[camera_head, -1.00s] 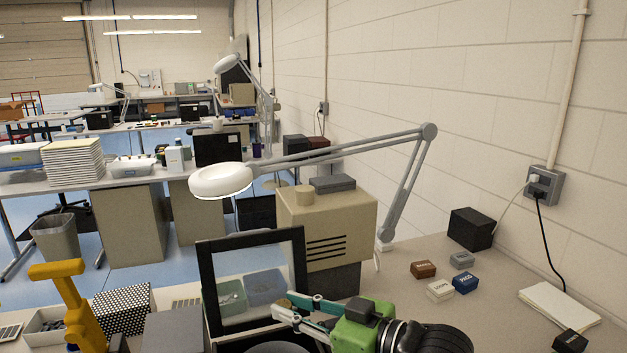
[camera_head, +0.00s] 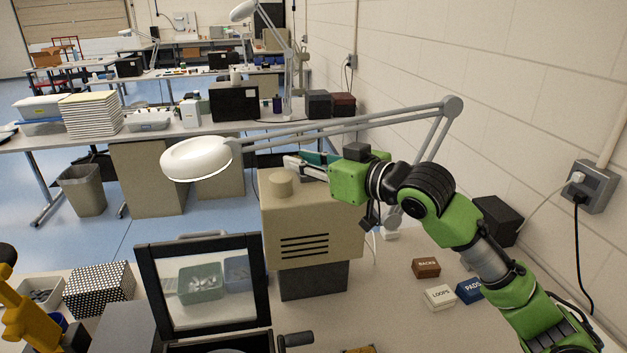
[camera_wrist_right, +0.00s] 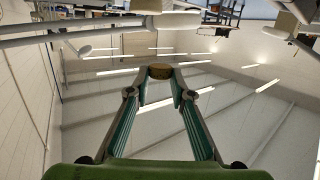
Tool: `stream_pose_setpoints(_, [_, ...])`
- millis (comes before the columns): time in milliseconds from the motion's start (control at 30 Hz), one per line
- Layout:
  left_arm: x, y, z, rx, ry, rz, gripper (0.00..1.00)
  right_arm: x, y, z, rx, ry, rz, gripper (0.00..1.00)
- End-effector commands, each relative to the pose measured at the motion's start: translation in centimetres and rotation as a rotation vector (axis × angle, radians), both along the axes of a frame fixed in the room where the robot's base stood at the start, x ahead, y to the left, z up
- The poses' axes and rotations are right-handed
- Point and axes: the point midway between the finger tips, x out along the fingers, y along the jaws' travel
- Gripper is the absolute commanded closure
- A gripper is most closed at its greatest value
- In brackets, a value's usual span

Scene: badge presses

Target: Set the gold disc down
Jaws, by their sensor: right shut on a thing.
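The gold disc (camera_wrist_right: 160,71) shows in the right wrist view, edge on, pinched between the fingertips of my right gripper (camera_wrist_right: 160,74). In the head view my right gripper (camera_head: 296,163) is raised, near the top of the beige machine and close to the lamp's arm. I cannot make out the disc in the head view. No surface touches the disc in the wrist view; walls and ceiling lights are behind it. My left gripper is not in view.
A beige machine (camera_head: 312,246) stands on the bench beside a black-framed clear guard (camera_head: 142,290). Labelled blocks, BACKS (camera_head: 426,267) and LOOPS (camera_head: 439,297), lie to the right. A yellow lever-like part (camera_head: 22,315) is at far left.

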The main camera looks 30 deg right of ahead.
Motion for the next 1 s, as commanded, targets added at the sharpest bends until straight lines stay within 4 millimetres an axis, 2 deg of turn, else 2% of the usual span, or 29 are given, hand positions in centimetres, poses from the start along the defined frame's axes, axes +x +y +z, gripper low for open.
stream_pose_setpoints(33, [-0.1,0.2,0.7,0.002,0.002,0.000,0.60,1.0,-1.1,-0.4,0.002,0.006,-0.006,0.93])
stream_pose_setpoints(200, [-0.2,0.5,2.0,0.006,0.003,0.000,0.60,3.9,-4.1,-2.2,0.002,0.004,-0.007,0.93])
stream_pose_setpoints(300, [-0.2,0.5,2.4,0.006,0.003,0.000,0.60,5.0,-5.1,-4.6,0.003,0.006,-0.004,0.93])
stream_pose_setpoints(400, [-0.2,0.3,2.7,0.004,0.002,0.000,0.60,5.9,-6.0,-6.0,0.001,0.001,-0.003,0.93])
stream_pose_setpoints(700, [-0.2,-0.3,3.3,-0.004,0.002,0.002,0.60,7.2,-7.2,-8.5,0.002,0.003,-0.001,0.93])
stream_pose_setpoints(833, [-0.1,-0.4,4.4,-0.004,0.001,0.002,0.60,7.1,-7.0,-10.4,0.002,0.003,0.000,0.93])
stream_pose_setpoints(1000, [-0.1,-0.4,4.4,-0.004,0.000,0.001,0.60,7.1,-7.1,-11.1,-0.001,-0.004,-0.001,0.93])
